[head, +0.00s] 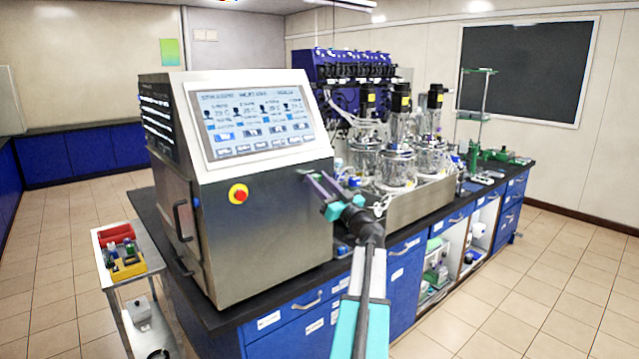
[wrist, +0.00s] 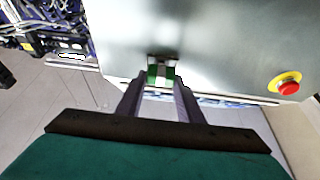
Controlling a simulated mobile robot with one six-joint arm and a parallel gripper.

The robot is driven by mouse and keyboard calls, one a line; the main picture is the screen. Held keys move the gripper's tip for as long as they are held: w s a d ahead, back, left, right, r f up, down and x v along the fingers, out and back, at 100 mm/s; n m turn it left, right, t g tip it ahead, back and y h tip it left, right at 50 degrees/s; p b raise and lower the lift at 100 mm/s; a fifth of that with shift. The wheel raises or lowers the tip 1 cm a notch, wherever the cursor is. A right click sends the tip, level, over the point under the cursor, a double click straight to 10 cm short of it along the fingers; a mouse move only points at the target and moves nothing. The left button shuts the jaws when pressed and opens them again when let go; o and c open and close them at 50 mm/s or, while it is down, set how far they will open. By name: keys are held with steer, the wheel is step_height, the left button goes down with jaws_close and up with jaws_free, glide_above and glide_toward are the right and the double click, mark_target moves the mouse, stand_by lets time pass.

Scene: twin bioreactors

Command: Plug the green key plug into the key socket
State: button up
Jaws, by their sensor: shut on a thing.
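The green key plug (wrist: 153,76) shows in the wrist view between the tips of my gripper (wrist: 160,88), with a pale part beside the green. My gripper is shut on it. A small dark patch (wrist: 161,57) lies just beyond the plug against the steel panel; it may be the key socket, and I cannot tell whether the plug is in it or only close to it. The plug and socket are too small or hidden to make out there.
The cabinet carries a tilted screen (head: 252,117) and a red stop button on yellow (head: 238,194), also in the wrist view (wrist: 288,87). Glass bioreactor vessels (head: 397,165) stand close right of my gripper. A trolley with red and yellow bins (head: 128,270) stands left.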

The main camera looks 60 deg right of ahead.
steer(key=shift+w+d+b, duration=0.2)
steer(key=shift+w+b, duration=0.35)
steer(key=shift+w, duration=0.1)
stand_by(0.7)
steer(key=o, duration=1.1)
steer(key=shift+o, duration=0.2)
steer(key=o, duration=0.6)
steer(key=shift+c, duration=0.2)
steer(key=b+v, duration=0.4)
steer(key=v, duration=1)
steer(key=shift+b, duration=0.35)
